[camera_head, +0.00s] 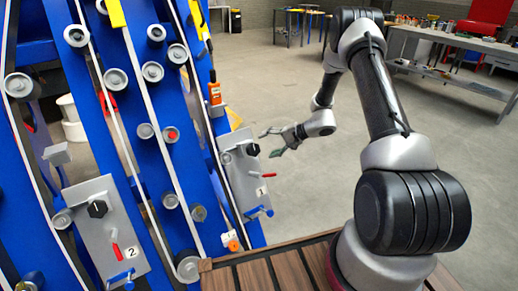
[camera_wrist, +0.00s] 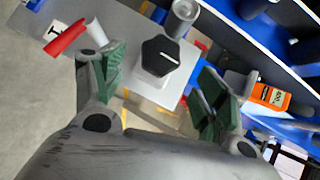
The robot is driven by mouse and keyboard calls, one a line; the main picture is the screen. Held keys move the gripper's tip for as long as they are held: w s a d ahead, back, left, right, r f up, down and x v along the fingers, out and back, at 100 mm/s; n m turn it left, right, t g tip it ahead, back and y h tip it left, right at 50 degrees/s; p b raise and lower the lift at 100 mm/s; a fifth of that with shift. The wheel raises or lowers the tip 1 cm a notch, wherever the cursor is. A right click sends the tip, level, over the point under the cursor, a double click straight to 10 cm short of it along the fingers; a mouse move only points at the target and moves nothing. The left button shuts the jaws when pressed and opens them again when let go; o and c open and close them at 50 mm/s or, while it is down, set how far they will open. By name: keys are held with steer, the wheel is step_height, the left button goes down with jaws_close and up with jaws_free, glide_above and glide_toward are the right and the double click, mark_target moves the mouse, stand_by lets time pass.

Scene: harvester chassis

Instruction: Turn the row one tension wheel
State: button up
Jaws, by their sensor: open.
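The row one tension wheel is a black hexagonal knob (camera_head: 252,149) on a grey plate (camera_head: 240,178) labelled 1, on the blue frame's right side. In the wrist view the knob (camera_wrist: 160,56) shows a white line on its face and lies between and beyond the fingertips. My gripper (camera_head: 271,143) is just right of the knob, pointing at it. In the wrist view its green-padded fingers (camera_wrist: 157,75) are spread wide and empty, apart from the knob.
A red lever (camera_wrist: 66,38) and a roller (camera_wrist: 184,12) are near the knob. An orange device (camera_head: 215,91) sits above the plate on the frame. A second plate (camera_head: 103,225), labelled 2, is at left. Floor right of the frame is open.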

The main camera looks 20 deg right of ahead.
steer(key=v, duration=0.4)
steer(key=shift+s+d+r, duration=0.1)
steer(key=shift+d+r, duration=0.15)
steer(key=s+d+r+g+h, duration=0.15)
steer(key=s+g, duration=0.45)
steer(key=s, duration=0.9)
steer(key=s+d+r+n+t+h, duration=0.2)
steer(key=s+r+n+h, duration=0.1)
steer(key=s+r, duration=0.9)
steer(key=s+d+r+n+t+h, duration=0.1)
steer(key=s+r+n+h, duration=0.3)
steer(key=s+r, duration=0.7)
steer(key=shift+s+d+r+n+t+h, duration=0.35)
steer(key=shift+r+t+h, duration=0.55)
steer(key=shift+r, duration=3.3)
